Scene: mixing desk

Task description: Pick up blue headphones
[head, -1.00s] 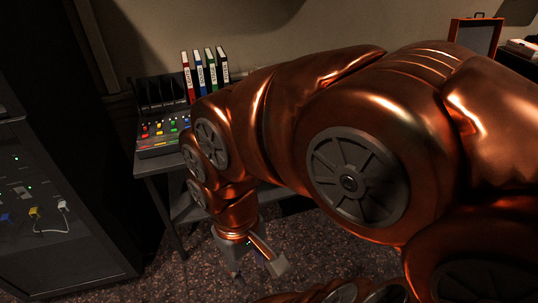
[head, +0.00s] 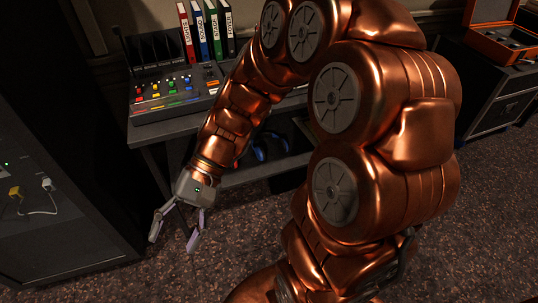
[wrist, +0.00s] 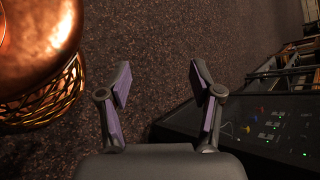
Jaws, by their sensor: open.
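A dark rounded item with blue parts (head: 260,148), likely the blue headphones, lies on the low shelf under the desk in the head view, partly hidden behind my arm. My gripper (head: 175,239) is open and empty, pointing down in front of the desk, to the left of and nearer than that item. In the wrist view my gripper's two purple-padded fingers (wrist: 161,82) are spread with only carpet between them. The headphones are not seen in the wrist view.
The mixing desk (head: 166,118) carries a console with coloured buttons and several binders (head: 205,32). A dark rack (head: 45,225) stands at left. An orange-lined case (head: 505,42) sits at back right. Carpet (head: 240,255) in front is clear.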

